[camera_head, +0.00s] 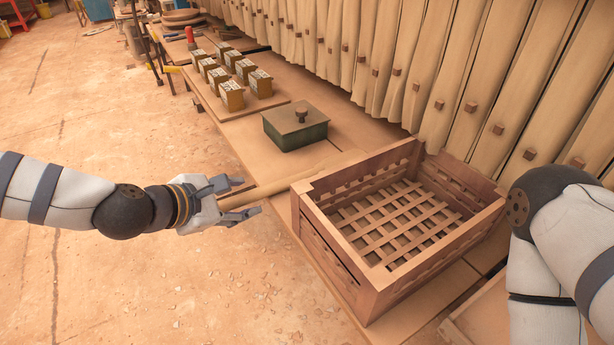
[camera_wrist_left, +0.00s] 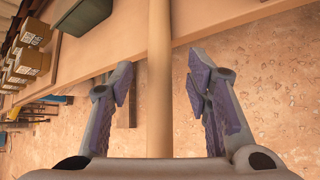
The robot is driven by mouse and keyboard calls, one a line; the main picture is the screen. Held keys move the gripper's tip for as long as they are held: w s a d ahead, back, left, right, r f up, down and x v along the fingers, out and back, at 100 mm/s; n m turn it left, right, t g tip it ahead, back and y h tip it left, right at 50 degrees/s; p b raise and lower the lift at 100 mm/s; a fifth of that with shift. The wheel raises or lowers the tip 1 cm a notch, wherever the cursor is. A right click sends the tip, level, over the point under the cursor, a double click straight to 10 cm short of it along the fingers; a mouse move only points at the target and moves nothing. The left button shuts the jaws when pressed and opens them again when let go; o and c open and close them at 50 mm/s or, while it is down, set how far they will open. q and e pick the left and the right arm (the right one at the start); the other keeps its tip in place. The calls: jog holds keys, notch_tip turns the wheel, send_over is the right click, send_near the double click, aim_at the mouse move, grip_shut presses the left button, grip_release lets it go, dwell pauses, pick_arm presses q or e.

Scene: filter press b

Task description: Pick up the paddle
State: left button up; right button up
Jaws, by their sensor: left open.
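The paddle (camera_head: 292,182) shows as a long pale wooden shaft lying across the bench, its near end sticking out past the bench edge over the floor. Its far end is hidden behind the crate in the head view. My left gripper (camera_head: 249,197) is open at the overhanging end, fingers pointing toward the bench. In the left wrist view the shaft (camera_wrist_left: 159,60) runs lengthwise between the two spread fingers (camera_wrist_left: 161,75), with a gap on each side. I cannot tell how deep it sits between them. My right gripper is out of view.
A slatted wooden crate (camera_head: 366,277) stands on the bench right of the shaft. A green lidded box (camera_head: 296,133) and a board with several small boxes (camera_head: 232,97) lie farther back. Pleated cloth (camera_head: 400,60) hangs behind. The floor at left is mostly clear.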

pick_arm(q)
jog(key=shift+x, duration=0.85)
jog(key=shift+r, duration=0.1)
jog(key=shift+c, duration=0.6)
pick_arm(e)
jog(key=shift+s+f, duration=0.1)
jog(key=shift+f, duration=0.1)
pick_arm(q)
grip_shut()
notch_tip(320, 180, up, 10)
jog(key=p, duration=0.2)
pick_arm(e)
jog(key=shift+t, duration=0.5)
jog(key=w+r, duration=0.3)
